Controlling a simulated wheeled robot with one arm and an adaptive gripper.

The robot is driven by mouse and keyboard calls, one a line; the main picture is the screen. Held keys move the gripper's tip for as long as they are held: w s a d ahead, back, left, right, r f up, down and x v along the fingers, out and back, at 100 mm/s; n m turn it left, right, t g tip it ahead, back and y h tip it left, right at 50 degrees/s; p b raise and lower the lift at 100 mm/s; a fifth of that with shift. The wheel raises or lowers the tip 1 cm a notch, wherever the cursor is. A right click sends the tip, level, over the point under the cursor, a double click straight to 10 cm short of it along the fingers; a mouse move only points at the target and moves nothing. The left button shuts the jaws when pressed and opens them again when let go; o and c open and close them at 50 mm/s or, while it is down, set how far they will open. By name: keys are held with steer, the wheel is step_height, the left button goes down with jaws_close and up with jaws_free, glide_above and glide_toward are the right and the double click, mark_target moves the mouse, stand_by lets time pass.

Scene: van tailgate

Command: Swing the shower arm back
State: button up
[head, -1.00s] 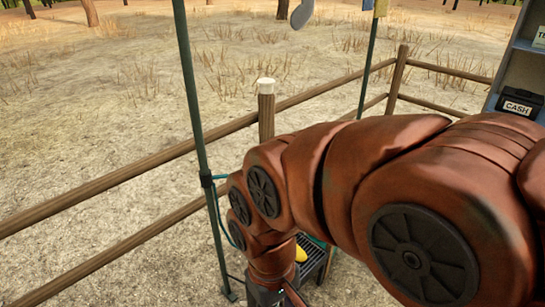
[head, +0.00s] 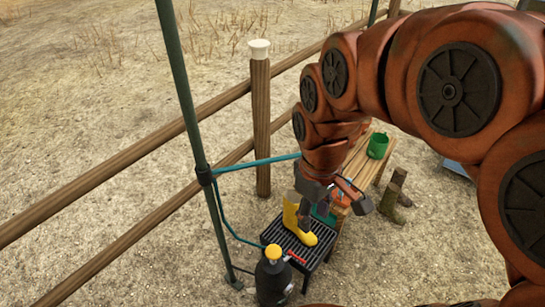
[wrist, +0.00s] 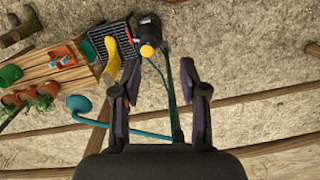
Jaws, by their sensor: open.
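The shower arm (head: 255,162) is a thin teal pipe reaching out to the right from a clamp on a dark green pole (head: 183,95). In the head view its far end is hidden behind my wrist. In the wrist view the shower arm (wrist: 150,134) runs left behind a finger of my gripper to a round teal shower head (wrist: 78,103). My gripper (wrist: 160,72) is open and empty, fingers spread, above the arm. In the head view my gripper (head: 335,205) hangs over the bench area.
Below are a yellow boot (head: 300,238) on a black grate (head: 318,250) and a black pump canister (head: 272,277) with a yellow top. A wooden bench (head: 357,165) holds a green bucket (head: 378,146). A rail fence (head: 100,185) runs behind.

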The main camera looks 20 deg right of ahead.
steer(key=w+f+n+t+b, duration=0.25)
steer(key=w+n, duration=0.45)
steer(key=w, duration=0.9)
steer(key=n+b, duration=0.2)
steer(key=n, duration=0.4)
glide_toward(271, 159)
steer(key=shift+t, duration=0.25)
steer(key=shift+w+f+p, duration=0.15)
steer(key=shift+w+f, duration=0.1)
steer(key=shift+f, duration=1.2)
steer(key=shift+w+f+p, duration=0.15)
steer(key=shift+w+f, duration=0.05)
steer(key=shift+f, duration=1.2)
steer(key=shift+w+f+p, duration=0.15)
steer(key=shift+w+f, duration=0.1)
steer(key=shift+f, duration=1.2)
jaws_close()
